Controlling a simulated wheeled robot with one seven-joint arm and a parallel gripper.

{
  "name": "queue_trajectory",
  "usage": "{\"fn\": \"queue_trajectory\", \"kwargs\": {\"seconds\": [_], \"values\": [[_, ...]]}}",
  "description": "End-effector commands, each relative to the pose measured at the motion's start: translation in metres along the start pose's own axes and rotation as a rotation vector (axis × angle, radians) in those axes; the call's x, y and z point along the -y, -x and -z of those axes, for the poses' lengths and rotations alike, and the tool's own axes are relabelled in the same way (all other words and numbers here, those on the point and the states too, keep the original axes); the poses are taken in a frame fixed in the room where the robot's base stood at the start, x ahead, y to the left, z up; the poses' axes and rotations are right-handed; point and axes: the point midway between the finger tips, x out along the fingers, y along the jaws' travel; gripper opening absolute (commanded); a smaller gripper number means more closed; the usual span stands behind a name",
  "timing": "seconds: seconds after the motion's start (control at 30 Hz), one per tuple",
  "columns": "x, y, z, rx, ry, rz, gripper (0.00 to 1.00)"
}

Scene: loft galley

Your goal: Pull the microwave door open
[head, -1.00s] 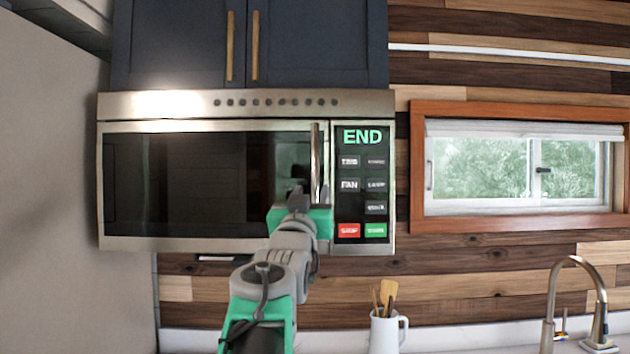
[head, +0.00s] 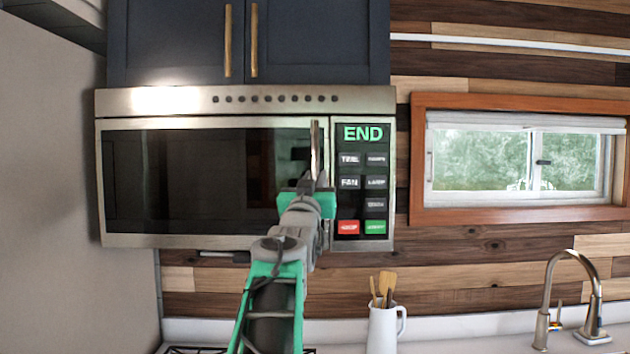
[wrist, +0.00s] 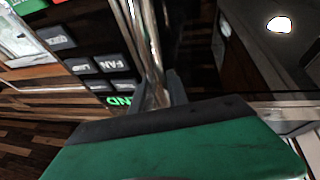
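The microwave (head: 150,240) hangs under the dark cabinets, and its dark-glass door (head: 180,180) looks closed in the head view. Its upright metal handle (head: 315,140) is at the door's right edge, left of the control panel. My gripper (head: 308,182) is at the lower part of the handle, and its fingers stand apart. In the wrist view the shiny handle (wrist: 146,50) runs down to the gripper (wrist: 150,98), with a dark finger close on its right. The lower end of the handle is hidden by the gripper. I cannot tell whether the fingers touch it.
The control panel (head: 361,205) reads END. Dark cabinets (head: 180,45) are above. A white jug with wooden utensils (head: 384,330) and a faucet (head: 550,300) stand below right. A grey wall (head: 50,200) is at the left. A window (head: 520,160) is at the right.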

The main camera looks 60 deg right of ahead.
Motion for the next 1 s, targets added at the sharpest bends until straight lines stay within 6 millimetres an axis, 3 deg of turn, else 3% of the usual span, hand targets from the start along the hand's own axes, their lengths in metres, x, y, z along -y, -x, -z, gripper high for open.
{"fn": "queue_trajectory", "kwargs": {"seconds": [0.23,1.0], "values": [[-0.0002,0.0001,0.0001,0.0,0.0,0.0,0.0],[-0.0004,0.0,0.0,0.001,0.001,-0.001,0.0]]}}
